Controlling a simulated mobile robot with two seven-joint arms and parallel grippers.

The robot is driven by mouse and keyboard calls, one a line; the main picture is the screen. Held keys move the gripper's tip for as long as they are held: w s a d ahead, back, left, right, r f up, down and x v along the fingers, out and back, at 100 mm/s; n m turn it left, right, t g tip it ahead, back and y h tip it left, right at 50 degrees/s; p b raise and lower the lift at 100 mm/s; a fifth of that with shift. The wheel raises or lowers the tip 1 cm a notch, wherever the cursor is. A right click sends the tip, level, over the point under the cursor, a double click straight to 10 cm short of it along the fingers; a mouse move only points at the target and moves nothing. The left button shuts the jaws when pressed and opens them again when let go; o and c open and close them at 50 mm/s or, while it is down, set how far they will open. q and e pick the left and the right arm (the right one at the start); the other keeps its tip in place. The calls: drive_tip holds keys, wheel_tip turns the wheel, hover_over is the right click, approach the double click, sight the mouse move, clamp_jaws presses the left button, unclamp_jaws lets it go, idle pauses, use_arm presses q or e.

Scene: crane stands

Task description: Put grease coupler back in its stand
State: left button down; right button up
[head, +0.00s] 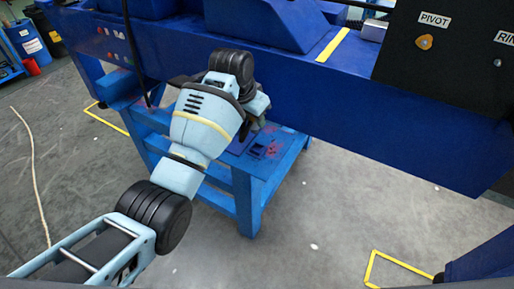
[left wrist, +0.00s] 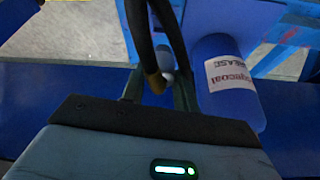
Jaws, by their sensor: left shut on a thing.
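My left gripper (head: 258,118) is at the end of the left arm, over the blue bench under the big blue beam. In the left wrist view, its fingers are shut on the grease coupler (left wrist: 156,82), a dark hose end with a brass-coloured tip. The black hose (left wrist: 138,25) runs up from it. In the head view my arm mostly hides the coupler. A blue grease cylinder (left wrist: 230,82) with a white label is just right of the fingers. I cannot clearly make out the coupler's stand; the blue bench (head: 243,190) shows a dark square recess on its top.
The blue beam (head: 420,145) crosses above the bench, close to my gripper. A black panel (head: 455,45) marked PIVOT is at the upper right. The grey floor in front is open.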

sight(256, 132)
use_arm(q)
drive_tip(key=shift+w+d+f+g, duration=0.25)
drive_tip(key=shift+w+d+g, duration=0.05)
drive_tip(key=shift+d, duration=0.1)
drive_tip(key=shift+f+b, duration=0.45)
drive_tip(key=shift+f, duration=2.25)
use_arm(e)
drive_tip(key=shift+s+f, duration=0.85)
drive_tip(key=shift+f, duration=0.1)
use_arm(q)
drive_tip(key=shift+f, duration=0.1)
drive_tip(key=shift+f, duration=1)
drive_tip(key=c, duration=1)
unclamp_jaws()
drive_tip(key=shift+f, duration=0.1)
use_arm(e)
drive_tip(key=shift+s+f+g, duration=0.25)
drive_tip(key=shift+f+g, duration=0.05)
use_arm(q)
drive_tip(key=shift+a, duration=0.1)
